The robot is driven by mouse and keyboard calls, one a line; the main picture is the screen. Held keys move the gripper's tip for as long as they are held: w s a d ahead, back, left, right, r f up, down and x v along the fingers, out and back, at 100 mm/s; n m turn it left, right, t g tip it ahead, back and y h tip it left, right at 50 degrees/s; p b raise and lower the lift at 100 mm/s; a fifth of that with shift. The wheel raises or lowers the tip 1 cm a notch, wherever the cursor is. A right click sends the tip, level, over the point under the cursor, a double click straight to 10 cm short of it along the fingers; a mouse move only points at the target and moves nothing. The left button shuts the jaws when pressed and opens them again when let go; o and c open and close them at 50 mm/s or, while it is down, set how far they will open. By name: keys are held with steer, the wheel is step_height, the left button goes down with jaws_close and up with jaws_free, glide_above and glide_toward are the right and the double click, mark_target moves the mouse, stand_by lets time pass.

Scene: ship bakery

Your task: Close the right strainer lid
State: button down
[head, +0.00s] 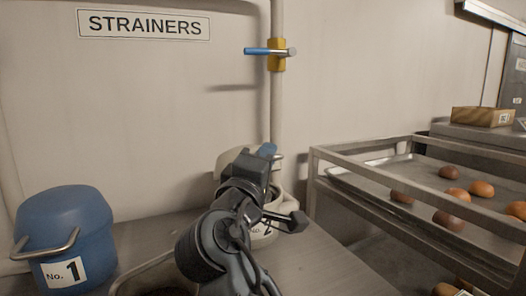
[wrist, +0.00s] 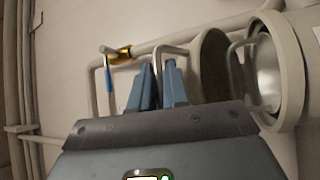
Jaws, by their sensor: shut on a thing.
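The right strainer, a cream pot marked No. 2 (head: 264,232), stands on the counter in the head view, mostly hidden behind my arm. In the wrist view the pot (wrist: 293,75) shows its open mouth and shiny metal inside. Its lid (wrist: 210,66) is open, standing tilted away from the mouth. A bent metal handle on the lid reaches between the blue fingers of my gripper (wrist: 160,84), which is shut on it. In the head view, a blue fingertip of the gripper (head: 267,151) shows beside the lid.
A blue strainer marked No. 1 (head: 64,232) stands closed at the left. A pipe with a blue-handled valve (head: 277,53) runs up the wall behind. A metal rack (head: 330,158) with buns stands close at the right. The counter (head: 335,262) is bare in front.

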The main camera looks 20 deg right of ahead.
steer(key=shift+s+f, duration=0.25)
steer(key=shift+f, duration=0.3)
steer(key=c, duration=1.2)
jaws_free()
steer(key=shift+c, duration=0.2)
steer(key=shift+a, duration=0.1)
steer(key=b+v, duration=0.1)
steer(key=v, duration=0.6)
steer(key=shift+s+a, duration=0.25)
steer(key=shift+f, duration=0.1)
